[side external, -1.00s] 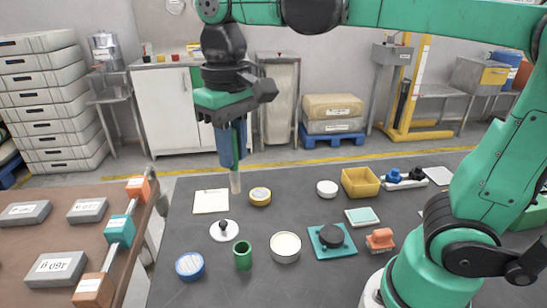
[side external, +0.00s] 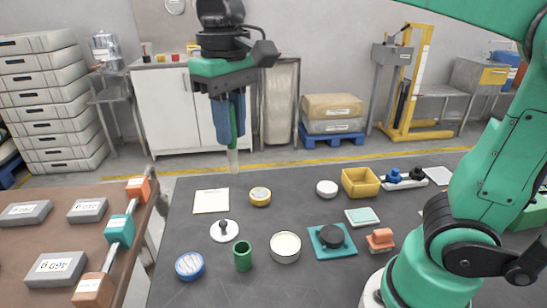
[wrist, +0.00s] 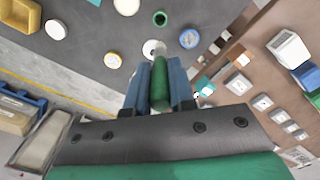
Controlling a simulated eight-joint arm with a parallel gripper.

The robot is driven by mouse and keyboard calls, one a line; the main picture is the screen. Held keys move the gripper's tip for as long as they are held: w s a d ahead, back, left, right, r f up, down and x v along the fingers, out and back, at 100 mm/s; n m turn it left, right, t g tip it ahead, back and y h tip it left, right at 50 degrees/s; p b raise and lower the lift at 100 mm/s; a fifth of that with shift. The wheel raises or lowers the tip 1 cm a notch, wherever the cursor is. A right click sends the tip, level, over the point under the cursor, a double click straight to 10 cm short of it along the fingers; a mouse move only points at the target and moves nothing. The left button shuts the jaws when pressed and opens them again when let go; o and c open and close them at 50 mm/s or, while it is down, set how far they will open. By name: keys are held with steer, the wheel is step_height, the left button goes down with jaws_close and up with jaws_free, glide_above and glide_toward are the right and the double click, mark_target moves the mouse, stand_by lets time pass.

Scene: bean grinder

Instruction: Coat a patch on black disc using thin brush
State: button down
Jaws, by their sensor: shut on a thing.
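The black disc (side external: 332,235) lies on a teal square plate (side external: 318,251) near the front middle of the dark table. My gripper (side external: 230,136) is shut on the thin brush (side external: 234,122), which has a green handle and a pale tip (side external: 233,160). The brush hangs upright, tip down, in the air above the back left of the table, well away from the disc. In the wrist view the brush handle (wrist: 158,88) sits between the blue fingers. I cannot tell the disc in the wrist view.
A white disc with a black knob (side external: 224,231) and a yellow roll (side external: 260,196) are left. A paper sheet (side external: 211,201) lies behind.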

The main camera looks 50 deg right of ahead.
steer(key=shift+f, duration=0.1)
steer(key=shift+s+d+f, duration=0.75)
steer(key=shift+d+f, duration=0.35)
steer(key=shift+f, duration=1.7)
steer(key=shift+s+d+f, duration=0.8)
steer(key=shift+d+f, duration=0.35)
steer(key=shift+f, duration=1.65)
steer(key=shift+s+d+f, duration=0.75)
steer(key=shift+d+f, duration=0.35)
steer(key=shift+f, duration=1.7)
steer(key=shift+f, duration=0.55)
step_height(320, 180, up, 7)
